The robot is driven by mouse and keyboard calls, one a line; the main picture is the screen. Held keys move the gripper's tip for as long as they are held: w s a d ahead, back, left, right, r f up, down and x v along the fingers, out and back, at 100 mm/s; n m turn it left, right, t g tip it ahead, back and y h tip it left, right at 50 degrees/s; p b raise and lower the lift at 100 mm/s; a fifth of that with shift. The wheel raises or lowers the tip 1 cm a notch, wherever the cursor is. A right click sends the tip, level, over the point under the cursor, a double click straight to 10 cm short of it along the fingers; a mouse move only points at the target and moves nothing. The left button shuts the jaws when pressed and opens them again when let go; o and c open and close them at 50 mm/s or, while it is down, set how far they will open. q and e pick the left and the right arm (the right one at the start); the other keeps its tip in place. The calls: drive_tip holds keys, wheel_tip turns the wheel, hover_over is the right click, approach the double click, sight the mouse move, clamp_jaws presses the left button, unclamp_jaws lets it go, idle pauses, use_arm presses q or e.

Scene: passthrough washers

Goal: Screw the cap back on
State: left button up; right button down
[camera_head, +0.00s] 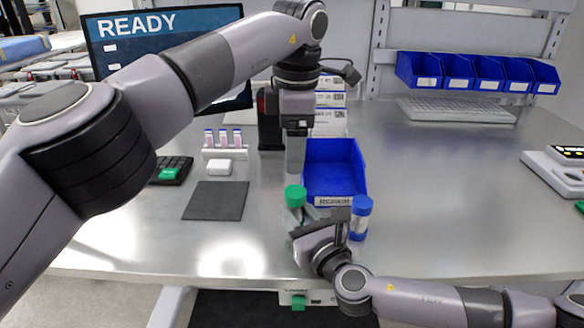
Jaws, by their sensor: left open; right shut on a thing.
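A green cap (295,194) shows above the fingers of my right gripper (302,216), at the near left corner of the blue bin. My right gripper is shut on the green-capped container, whose body is mostly hidden by the fingers. I cannot tell whether the cap sits fully seated. My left gripper (296,160) points down above and behind the green cap, open and apart from it. A bottle with a blue cap (362,203) stands upright just right of my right gripper.
The blue bin (347,182) labelled REPAIR stands behind my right gripper. A dark mat (216,201), a white rack of small vials (224,152) and a white box (219,167) lie left. A keyboard (456,110) lies back right. The table's right middle is clear.

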use_arm(q)
drive_tip(key=shift+r, duration=0.85)
use_arm(e)
drive_tip(key=c, duration=0.7)
unclamp_jaws()
drive_tip(key=shift+o, duration=0.2)
drive_tip(key=shift+s, duration=0.1)
use_arm(q)
drive_tip(key=shift+f, duration=0.15)
use_arm(e)
drive_tip(key=shift+v, duration=3.5)
use_arm(q)
drive_tip(key=shift+s, duration=0.1)
